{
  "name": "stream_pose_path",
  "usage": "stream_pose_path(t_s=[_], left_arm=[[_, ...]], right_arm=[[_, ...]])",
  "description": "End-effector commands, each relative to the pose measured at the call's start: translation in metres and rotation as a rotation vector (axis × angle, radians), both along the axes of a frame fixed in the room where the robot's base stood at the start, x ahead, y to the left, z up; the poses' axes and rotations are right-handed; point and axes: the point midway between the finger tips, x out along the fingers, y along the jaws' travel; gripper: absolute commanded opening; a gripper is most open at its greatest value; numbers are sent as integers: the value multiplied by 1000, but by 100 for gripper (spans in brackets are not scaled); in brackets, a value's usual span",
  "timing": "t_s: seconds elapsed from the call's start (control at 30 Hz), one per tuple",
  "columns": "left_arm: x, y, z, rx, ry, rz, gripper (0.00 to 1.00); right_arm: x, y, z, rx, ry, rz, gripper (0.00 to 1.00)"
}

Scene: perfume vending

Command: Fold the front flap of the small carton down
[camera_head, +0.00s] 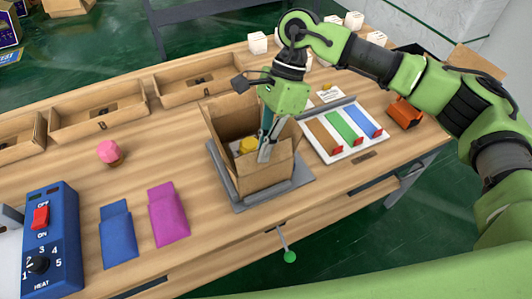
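The small open brown carton (226,169) stands on a grey plate (300,180) in the middle of the table. Its back and left sides stand up, and its front panel (266,173) faces me. A yellow item (248,145) sits inside. My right gripper (265,156) reaches down from above, its fingers at the carton's front right, just above or against the top of the front panel. I cannot tell whether it touches the flap or how far the fingers are apart. The gripper hides the carton's right rear part. My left gripper is not in view.
A white tray (318,147) with brown, green and blue strips lies right of the carton. An orange-red object (405,113) is beyond it. Wooden bins (100,123) line the back.

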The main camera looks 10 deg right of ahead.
Motion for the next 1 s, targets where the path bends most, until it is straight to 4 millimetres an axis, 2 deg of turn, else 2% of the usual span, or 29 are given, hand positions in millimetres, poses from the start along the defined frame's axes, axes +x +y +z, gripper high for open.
stream_pose_path(t_s=[0.33,0.83,0.87,0.9,0.93,1.0], left_arm=[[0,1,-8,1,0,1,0],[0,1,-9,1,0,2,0],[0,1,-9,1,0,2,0],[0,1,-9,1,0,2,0],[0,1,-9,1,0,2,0],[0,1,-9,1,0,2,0]], right_arm=[[6,2,-2,-37,115,-1,0],[7,2,-2,-43,131,0,0],[7,2,-2,-43,131,0,4],[7,2,-2,-43,131,0,14],[7,2,-2,-43,131,-1,19],[7,2,-2,-43,131,-1,19]])
